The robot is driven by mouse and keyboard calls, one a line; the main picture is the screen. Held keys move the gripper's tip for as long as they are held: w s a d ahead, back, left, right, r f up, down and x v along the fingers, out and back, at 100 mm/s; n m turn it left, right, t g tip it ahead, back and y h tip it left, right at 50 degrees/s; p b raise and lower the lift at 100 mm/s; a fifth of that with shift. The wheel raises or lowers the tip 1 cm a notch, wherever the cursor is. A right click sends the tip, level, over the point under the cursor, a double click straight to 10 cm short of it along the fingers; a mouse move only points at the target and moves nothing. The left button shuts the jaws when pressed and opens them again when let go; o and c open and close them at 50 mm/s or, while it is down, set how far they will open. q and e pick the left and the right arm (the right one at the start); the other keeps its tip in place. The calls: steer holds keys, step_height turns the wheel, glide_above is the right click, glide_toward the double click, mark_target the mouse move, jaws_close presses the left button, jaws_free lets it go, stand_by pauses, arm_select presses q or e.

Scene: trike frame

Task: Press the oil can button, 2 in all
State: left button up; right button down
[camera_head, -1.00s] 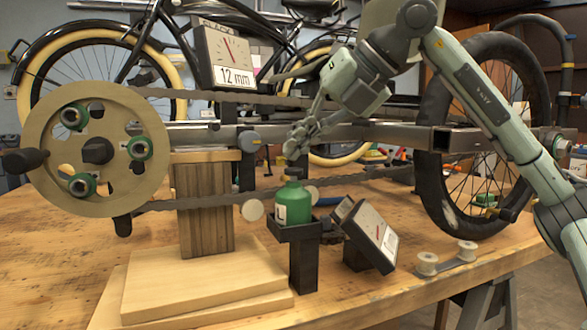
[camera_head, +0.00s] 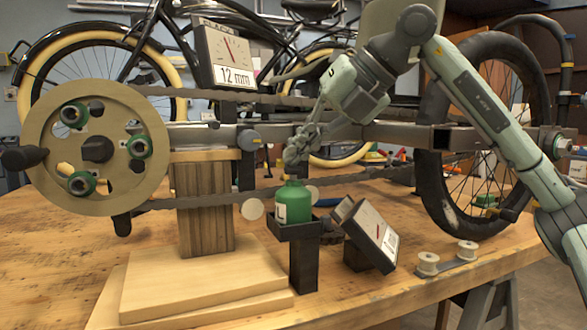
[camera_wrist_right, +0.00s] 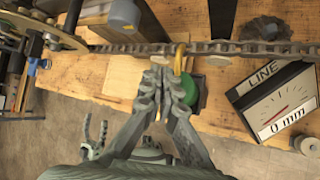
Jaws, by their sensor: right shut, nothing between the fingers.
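The green oil can (camera_head: 293,206) stands upright on a small black stand (camera_head: 304,262) at the table's front. My right gripper (camera_head: 293,157) is shut and empty, fingers pointing down just above the can's top. In the right wrist view, the closed fingertips (camera_wrist_right: 160,62) are beside a yellow piece (camera_wrist_right: 180,58) at the can's top, and the green can (camera_wrist_right: 193,92) is partly hidden behind the fingers. I cannot tell whether they touch the button. My left gripper does not show in the head view; a pale pronged part at lower left in the wrist view may be it.
A tilted gauge (camera_head: 372,236) stands right of the can and reads 0 mm in the wrist view. A chain runs behind the can. A wooden block (camera_head: 205,215) and crank wheel (camera_head: 45,180) are at left. Two spools (camera_head: 448,258) lie near the front right edge.

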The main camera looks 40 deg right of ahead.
mark_target(299, 168)
steer(key=shift+f+b, duration=0.4)
steer(key=shift+f, duration=0.25)
steer(key=shift+r, duration=0.1)
stand_by(0.5)
steer(key=shift+r+p, duration=1.15)
steer(key=shift+p, duration=0.05)
step_height(299, 168, up, 5)
steer(key=p, duration=0.5)
steer(key=shift+s+f, duration=0.1)
